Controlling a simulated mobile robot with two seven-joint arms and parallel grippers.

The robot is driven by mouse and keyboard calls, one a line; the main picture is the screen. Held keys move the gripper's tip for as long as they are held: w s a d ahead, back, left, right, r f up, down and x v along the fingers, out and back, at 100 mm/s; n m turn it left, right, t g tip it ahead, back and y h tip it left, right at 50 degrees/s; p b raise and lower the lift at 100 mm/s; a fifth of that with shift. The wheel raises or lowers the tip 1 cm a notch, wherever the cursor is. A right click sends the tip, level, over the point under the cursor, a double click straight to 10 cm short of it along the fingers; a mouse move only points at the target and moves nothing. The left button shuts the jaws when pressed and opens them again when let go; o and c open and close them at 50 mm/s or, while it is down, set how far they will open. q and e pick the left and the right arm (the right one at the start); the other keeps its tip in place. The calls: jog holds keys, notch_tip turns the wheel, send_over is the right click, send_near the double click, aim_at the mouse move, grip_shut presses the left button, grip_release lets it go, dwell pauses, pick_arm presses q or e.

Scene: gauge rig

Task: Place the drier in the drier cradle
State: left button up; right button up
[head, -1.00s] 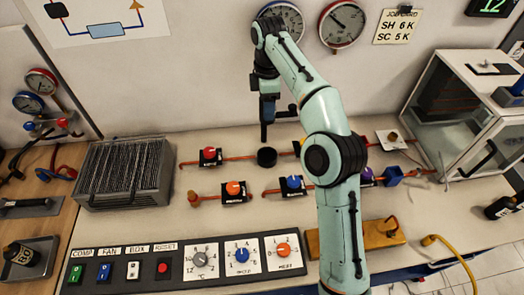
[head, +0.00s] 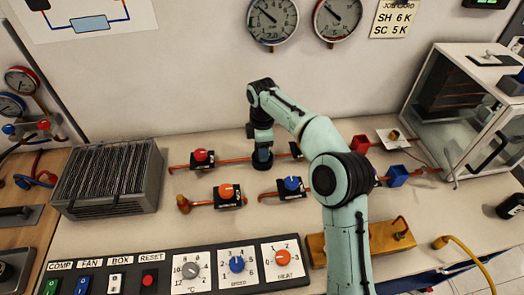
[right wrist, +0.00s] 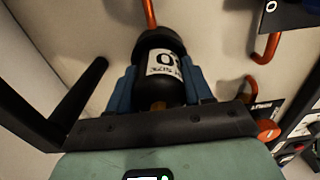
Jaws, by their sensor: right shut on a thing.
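The drier (right wrist: 165,65), a black cylinder with a white label and a copper-coloured near end, is between the blue fingers of my right gripper (right wrist: 160,88) in the right wrist view. The gripper is shut on it. In the head view my right gripper (head: 262,148) points down between the copper pipes. The drier cradle (right wrist: 158,40) looks like the dark round cup at the drier's far end. The drier's far end meets or overlaps it; I cannot tell how deep it sits. In the head view the gripper mostly hides both. My left gripper is not in view.
Valves with red (head: 201,156), orange (head: 226,191) and blue (head: 292,184) knobs stand close around the gripper. A finned grey block (head: 108,178) is at left, a control panel (head: 190,270) in front, and a glass-sided box (head: 462,110) at right.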

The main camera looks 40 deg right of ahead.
jog(key=shift+f, duration=0.2)
jog(key=shift+f, duration=0.2)
jog(key=o, duration=1.2)
jog(key=shift+r, duration=0.15)
notch_tip(320, 180, up, 12)
jog(key=p, duration=0.4)
